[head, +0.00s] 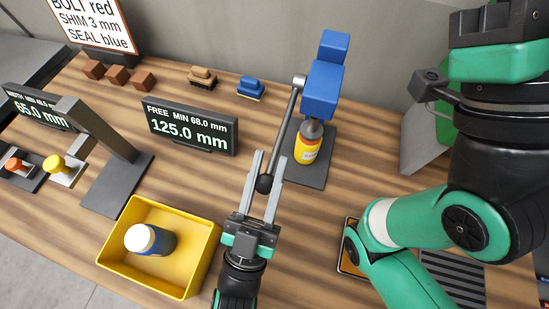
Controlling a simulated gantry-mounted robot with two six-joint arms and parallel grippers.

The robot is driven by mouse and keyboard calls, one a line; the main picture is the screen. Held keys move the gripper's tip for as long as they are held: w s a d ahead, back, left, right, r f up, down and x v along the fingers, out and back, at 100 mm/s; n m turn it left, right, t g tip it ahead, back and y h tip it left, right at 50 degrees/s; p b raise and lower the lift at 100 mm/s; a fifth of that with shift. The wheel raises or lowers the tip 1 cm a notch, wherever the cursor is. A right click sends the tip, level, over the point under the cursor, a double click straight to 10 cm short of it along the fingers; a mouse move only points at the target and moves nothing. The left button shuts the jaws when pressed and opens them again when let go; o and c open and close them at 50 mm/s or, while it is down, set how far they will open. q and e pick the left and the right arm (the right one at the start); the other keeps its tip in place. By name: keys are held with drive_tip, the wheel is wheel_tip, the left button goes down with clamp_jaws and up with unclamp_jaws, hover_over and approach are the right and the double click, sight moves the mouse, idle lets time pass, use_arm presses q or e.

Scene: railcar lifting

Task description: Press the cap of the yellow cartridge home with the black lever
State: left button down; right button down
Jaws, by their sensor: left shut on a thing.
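The yellow cartridge (307,151) with a red-and-white label stands upright on the dark base plate of the press (320,172), under the blue press head (322,90). A dark grey piece sits at its top; I cannot tell cap from ram there. The lever (290,108) is a grey rod running from a pivot beside the head down to a black ball knob (265,184). My left gripper (266,178) is shut on the black knob, with its two fingers on either side. My right gripper is out of view; only its arm shows at right.
A display reading 125.0 mm (190,129) stands left of the press. A yellow bin (196,275) holding a white-capped blue bottle (150,239) is at front left. A dark gauge stand (112,185) is further left. Small blocks and a sign (90,25) line the back.

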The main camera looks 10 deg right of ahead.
use_arm(q)
drive_tip(key=shift+w+f, duration=0.1)
drive_tip(key=shift+f, duration=0.5)
idle(1.2)
idle(0.5)
drive_tip(key=c, duration=1)
unclamp_jaws()
drive_tip(key=o, duration=0.4)
drive_tip(key=shift+s, duration=0.2)
drive_tip(key=shift+c, duration=0.2)
drive_tip(key=shift+r, duration=0.2)
drive_tip(key=b+v, duration=0.6)
drive_tip(key=v, duration=0.5)
drive_tip(key=shift+s+a, duration=0.15)
drive_tip(key=shift+s, duration=0.05)
